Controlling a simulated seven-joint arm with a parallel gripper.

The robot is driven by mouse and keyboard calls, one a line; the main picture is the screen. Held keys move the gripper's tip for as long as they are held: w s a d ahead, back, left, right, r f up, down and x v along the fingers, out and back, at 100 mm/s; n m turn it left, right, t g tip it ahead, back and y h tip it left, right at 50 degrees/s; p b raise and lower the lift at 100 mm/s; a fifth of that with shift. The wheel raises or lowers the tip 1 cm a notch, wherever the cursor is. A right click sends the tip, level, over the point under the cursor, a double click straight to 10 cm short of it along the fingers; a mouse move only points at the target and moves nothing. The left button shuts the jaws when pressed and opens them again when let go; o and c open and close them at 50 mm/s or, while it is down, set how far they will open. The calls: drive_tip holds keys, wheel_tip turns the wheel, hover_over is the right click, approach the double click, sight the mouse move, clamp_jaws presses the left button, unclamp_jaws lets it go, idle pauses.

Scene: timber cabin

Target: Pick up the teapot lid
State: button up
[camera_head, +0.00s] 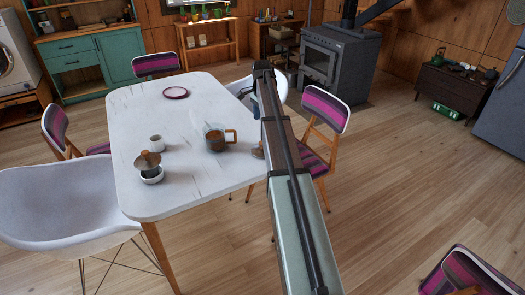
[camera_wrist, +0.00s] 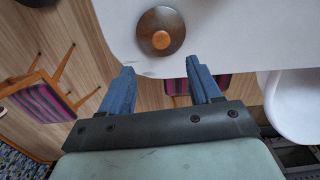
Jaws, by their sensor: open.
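The teapot lid, a dark round disc with a wooden knob (camera_wrist: 160,31), lies on the white table near its edge in the wrist view. In the head view, a small brown piece beside my arm at the table's right edge (camera_head: 257,153) looks like the same lid, mostly hidden by the arm. My gripper (camera_wrist: 160,66) is open and empty, its two blue fingers apart. In the wrist view the fingertips appear just below the lid, at the table edge, not around it. A glass teapot with brown contents (camera_head: 216,139) stands on the table, without a visible lid.

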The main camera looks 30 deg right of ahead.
drive_tip(key=m, duration=0.1)
approach(257, 150)
drive_tip(key=shift+s+d+f, duration=0.15)
drive_tip(key=shift+d+f, duration=0.3)
drive_tip(key=shift+d, duration=0.1)
drive_tip(key=shift+s+d+f, duration=0.15)
drive_tip(key=shift+d+f, duration=0.3)
drive_tip(key=shift+d, duration=0.1)
drive_tip(key=shift+w+d+f, duration=0.1)
drive_tip(key=shift+f, duration=1.2)
drive_tip(key=shift+d+f, duration=0.1)
drive_tip(key=shift+f, duration=1.2)
drive_tip(key=c, duration=0.7)
drive_tip(key=shift+r, duration=0.15)
